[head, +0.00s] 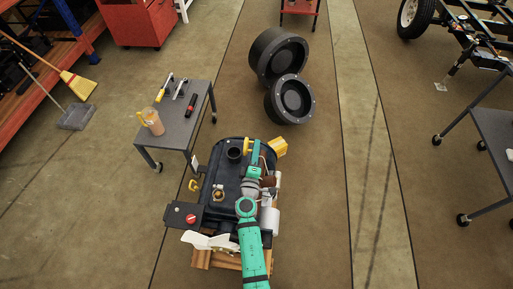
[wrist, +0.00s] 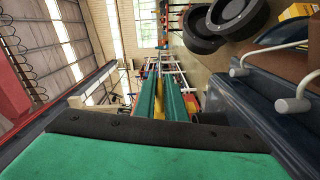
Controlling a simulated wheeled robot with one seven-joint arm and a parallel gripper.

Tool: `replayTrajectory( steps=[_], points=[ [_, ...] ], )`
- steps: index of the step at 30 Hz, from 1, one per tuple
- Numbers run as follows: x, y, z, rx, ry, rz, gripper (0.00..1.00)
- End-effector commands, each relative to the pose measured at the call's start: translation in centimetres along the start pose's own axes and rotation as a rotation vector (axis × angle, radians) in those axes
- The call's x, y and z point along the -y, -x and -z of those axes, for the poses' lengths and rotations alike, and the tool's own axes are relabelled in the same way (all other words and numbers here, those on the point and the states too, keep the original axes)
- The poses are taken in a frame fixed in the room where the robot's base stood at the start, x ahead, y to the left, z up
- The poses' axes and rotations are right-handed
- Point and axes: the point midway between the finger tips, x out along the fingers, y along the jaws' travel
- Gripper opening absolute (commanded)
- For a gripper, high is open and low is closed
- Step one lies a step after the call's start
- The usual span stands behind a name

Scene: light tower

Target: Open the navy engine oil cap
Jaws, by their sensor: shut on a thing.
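The dark navy-black engine (head: 212,172) sits on a wooden pallet (head: 202,260) in the lower middle of the head view. A round black fitting (head: 234,154) stands at its far end. I cannot tell surely whether this is the oil cap. My green gripper (head: 256,148) is over the engine's far right part, to the right of that fitting. In the wrist view my gripper (wrist: 160,100) has its two green fingers close together, with a thin yellow part (wrist: 158,107) showing between them. What that part belongs to is not clear, and the fingertips' contact is hidden.
A yellow block (head: 277,147) is beside the fingers. A brass fitting (head: 218,195), a red knob (head: 190,218) and a white cylinder (head: 270,221) are on the engine. A grey table (head: 180,130) with tools stands at the back left. Large black rings (head: 270,57) lie beyond.

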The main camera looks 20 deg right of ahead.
Motion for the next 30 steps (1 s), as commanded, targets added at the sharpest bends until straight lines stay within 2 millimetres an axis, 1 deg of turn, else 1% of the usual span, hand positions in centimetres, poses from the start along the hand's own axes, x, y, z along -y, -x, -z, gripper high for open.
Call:
replayTrajectory(
  steps=[8,9,10,18,22,26,30],
  points=[
    [-0.2,0.0,0.1,-0.002,-0.002,-0.002,0.0],
    [-0.2,0.0,0.1,-0.002,-0.002,-0.002,0.2],
    [-0.2,0.0,0.1,-0.001,-0.001,-0.002,0.27],
    [-0.1,0.0,0.0,0.001,0.0,-0.001,0.27],
    [0.0,0.5,0.0,0.001,0.0,0.0,0.27],
    [0.1,2.1,-0.1,0.001,0.001,0.001,0.27],
    [0.1,4.7,-0.1,0.0,0.001,0.002,0.27]
  ],
)
